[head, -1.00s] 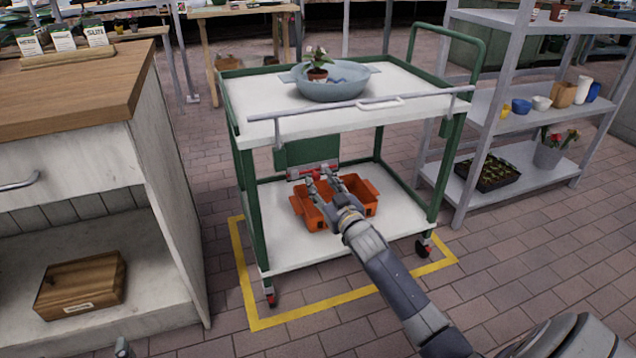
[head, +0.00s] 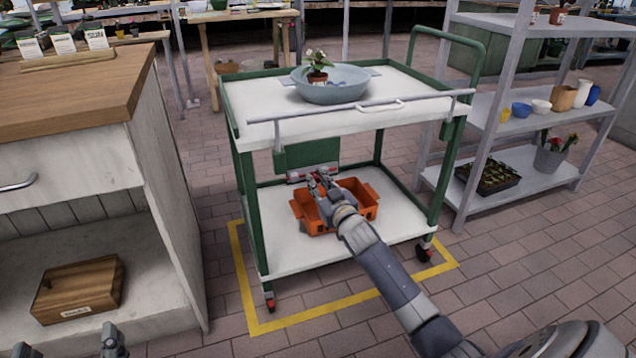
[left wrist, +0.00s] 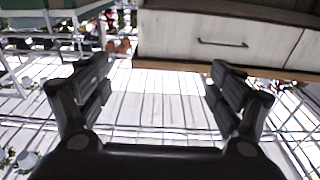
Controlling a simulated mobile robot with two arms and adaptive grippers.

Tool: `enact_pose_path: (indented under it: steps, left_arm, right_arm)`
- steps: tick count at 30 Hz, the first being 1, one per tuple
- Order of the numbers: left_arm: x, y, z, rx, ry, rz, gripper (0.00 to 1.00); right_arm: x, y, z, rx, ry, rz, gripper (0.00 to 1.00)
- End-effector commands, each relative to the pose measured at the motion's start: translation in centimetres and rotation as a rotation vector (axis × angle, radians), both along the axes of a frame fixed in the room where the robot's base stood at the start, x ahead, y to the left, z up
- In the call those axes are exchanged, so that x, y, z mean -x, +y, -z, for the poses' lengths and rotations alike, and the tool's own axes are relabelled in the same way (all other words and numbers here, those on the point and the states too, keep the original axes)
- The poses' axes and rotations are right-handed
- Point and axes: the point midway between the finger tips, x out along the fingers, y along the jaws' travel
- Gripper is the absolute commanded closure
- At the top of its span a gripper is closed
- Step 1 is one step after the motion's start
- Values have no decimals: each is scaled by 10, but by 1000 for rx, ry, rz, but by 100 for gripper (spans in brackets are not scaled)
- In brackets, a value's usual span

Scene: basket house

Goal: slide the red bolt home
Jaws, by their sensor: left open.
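The red bolt (head: 298,177) sits in a small grey fitting at the lower edge of a green panel (head: 305,155), which hangs under the top of the green-and-white trolley (head: 265,225). Only small red parts of it show, and my right gripper hides part of it. My right gripper (head: 321,177) is at the bolt's right part, its fingers close together. I cannot tell whether they touch or grip it. My left gripper (head: 66,342) is low at the left, far from the trolley. It is open and empty in the left wrist view (left wrist: 160,85).
An orange crate (head: 357,212) stands on the trolley's lower shelf, below my right gripper. A blue basin (head: 330,92) with a potted plant is on top. A cabinet (head: 165,190) stands left, and a grey shelf rack (head: 520,170) right. Tiled floor between is clear.

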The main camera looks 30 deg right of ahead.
Motion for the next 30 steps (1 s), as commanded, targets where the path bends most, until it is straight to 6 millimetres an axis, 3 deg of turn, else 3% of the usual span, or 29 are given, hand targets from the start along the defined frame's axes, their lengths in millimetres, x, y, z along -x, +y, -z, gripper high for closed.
enact_pose_path:
  steps: [5, 15, 25, 26, 27, 28, 30]
  left_arm:
    - [0, 0, 1, -3, 12, -1, 14]
    - [3, 7, 42, -54, 211, -14, 14]
    - [4, 7, 46, -58, 226, -15, 14]
    - [4, 7, 46, -58, 226, -15, 14]
    - [4, 7, 46, -58, 226, -15, 14]
    - [4, 7, 46, -58, 225, -14, 14]
    - [4, 7, 46, -57, 225, -15, 14]
  right_arm:
    - [-1, 5, 0, -2, 0, -1, 100]
    - [-9, 36, 0, -2, 1, 0, 100]
    - [-9, 40, 1, -1, 0, -3, 100]
    - [-9, 40, 1, -1, 0, -4, 79]
    - [-9, 41, 1, -1, 0, -4, 70]
    - [-9, 41, 1, -1, 0, -4, 63]
    - [-9, 40, 1, -1, 0, -3, 61]
